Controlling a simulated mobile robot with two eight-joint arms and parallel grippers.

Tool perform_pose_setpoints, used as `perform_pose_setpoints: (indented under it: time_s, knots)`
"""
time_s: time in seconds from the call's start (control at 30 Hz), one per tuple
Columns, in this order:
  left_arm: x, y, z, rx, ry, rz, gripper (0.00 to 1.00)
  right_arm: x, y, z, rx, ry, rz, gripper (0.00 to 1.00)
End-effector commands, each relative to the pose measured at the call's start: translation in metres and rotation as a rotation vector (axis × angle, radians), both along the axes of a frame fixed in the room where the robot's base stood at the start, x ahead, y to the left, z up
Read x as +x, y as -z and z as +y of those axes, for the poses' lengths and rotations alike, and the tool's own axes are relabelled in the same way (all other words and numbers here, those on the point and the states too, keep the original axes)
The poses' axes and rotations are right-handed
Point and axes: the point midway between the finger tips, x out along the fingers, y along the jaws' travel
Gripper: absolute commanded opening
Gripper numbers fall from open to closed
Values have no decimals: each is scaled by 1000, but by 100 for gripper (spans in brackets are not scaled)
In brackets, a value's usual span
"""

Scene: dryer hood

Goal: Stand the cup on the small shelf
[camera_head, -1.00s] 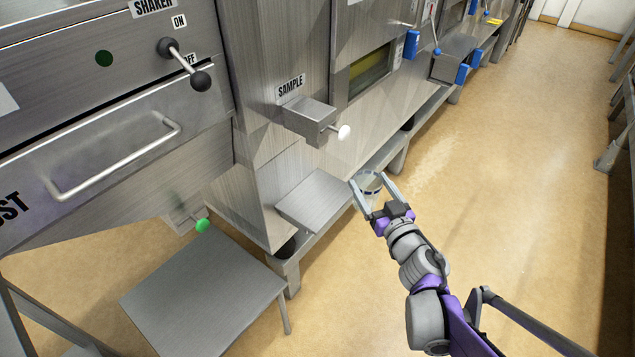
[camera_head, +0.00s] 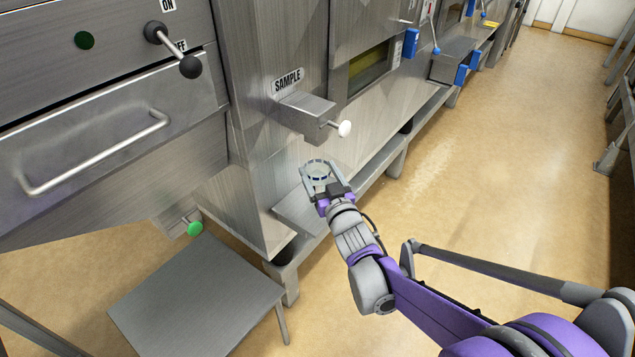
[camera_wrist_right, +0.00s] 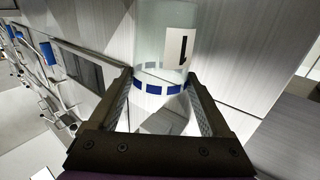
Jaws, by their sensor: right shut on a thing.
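The cup (camera_head: 318,168) is clear with a blue dashed band. In the right wrist view the cup (camera_wrist_right: 165,45) shows a white label with a black mark. My right gripper (camera_head: 320,178) is shut on it, one finger on each side. The small shelf (camera_head: 298,210) is a flat metal plate on the machine's side, below the sample box. The cup and gripper appear over the shelf's far part and partly cover it. I cannot tell whether the cup touches the shelf. My left gripper is not in view.
The sample box (camera_head: 306,116) with a white knob (camera_head: 344,128) juts out just above the cup. A low metal table (camera_head: 198,295) stands at the lower left, below a green knob (camera_head: 194,228). The floor to the right is open.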

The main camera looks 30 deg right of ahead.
Motion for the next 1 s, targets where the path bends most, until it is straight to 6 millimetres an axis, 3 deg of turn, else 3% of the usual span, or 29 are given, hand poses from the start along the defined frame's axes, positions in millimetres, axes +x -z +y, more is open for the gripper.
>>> perform_pose_setpoints:
  time_s: [0.17,0.57,0.6,0.7,1.0]
  knots:
    - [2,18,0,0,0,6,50,3,29,1,2,-1,1,28]
    - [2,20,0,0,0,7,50,4,31,2,0,0,0,28]
    - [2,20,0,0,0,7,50,4,32,1,0,0,0,84]
    - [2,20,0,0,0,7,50,4,31,1,0,0,0,100]
    - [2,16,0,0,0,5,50,3,26,2,0,0,-1,100]
